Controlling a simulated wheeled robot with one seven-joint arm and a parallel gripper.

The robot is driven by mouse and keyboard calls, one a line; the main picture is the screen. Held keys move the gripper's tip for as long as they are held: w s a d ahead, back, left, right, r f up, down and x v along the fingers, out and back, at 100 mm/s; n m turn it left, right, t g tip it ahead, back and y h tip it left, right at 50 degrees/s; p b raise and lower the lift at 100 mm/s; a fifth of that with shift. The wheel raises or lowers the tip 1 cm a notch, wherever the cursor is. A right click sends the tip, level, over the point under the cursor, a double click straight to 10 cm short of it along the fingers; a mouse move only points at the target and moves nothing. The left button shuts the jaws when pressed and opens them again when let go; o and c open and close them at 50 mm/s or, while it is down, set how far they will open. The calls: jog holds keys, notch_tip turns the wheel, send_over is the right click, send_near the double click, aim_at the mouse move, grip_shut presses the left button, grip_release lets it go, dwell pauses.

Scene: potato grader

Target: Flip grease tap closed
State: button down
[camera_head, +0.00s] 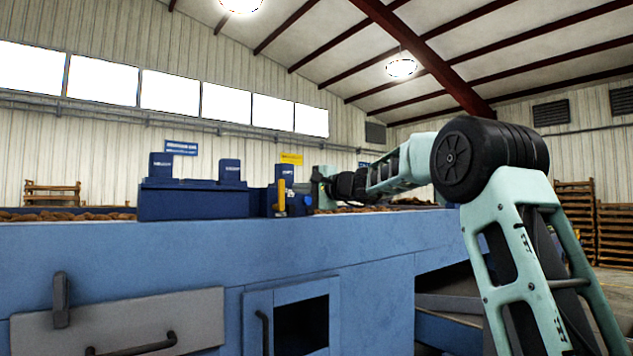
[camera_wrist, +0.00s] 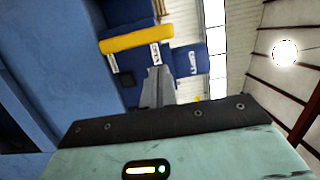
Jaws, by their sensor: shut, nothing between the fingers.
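The grease tap's yellow lever (camera_head: 281,197) stands upright against a small dark blue block (camera_head: 297,204) on top of the blue machine. In the wrist view, which is turned on its side, the yellow lever (camera_wrist: 136,39) lies across the upper middle, in front of dark blue parts. My gripper (camera_head: 318,186) is just right of the tap in the head view. In the wrist view my grey gripper fingers (camera_wrist: 158,72) are shut and empty, with their tips pointing toward the lever. A gap shows between the tips and the lever in the picture; I cannot tell the depth exactly.
A larger dark blue housing (camera_head: 190,203) with two labelled upright blocks sits left of the tap. Potatoes lie along the top of the blue machine (camera_head: 190,258) behind its edge. Wooden crates (camera_head: 573,225) stand at the far right.

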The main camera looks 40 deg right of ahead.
aim_at(283, 186)
jog(key=shift+a, duration=1.05)
jog(key=shift+s+a+r+n+b, duration=0.1)
jog(key=shift+a+n+b, duration=0.25)
jog(key=shift+n+b, duration=0.35)
jog(key=shift+a+r+n+g+h+b, duration=0.1)
jog(key=shift+a+n+g+h+b, duration=0.4)
jog(key=shift+n+b, duration=0.6)
jog(key=a+n+b, duration=0.2)
jog(key=n, duration=0.1)
jog(key=a+n+b, duration=0.1)
jog(key=n, duration=0.1)
jog(key=a+f+n+h+b, duration=0.1)
jog(key=n, duration=0.1)
jog(key=a+n+g+h+b, duration=0.1)
jog(key=n, duration=0.1)
jog(key=shift+s+a+f+b, duration=0.1)
jog(key=shift+a+f+b, duration=0.2)
jog(key=shift+f+b, duration=0.1)
jog(key=shift+a, duration=0.1)
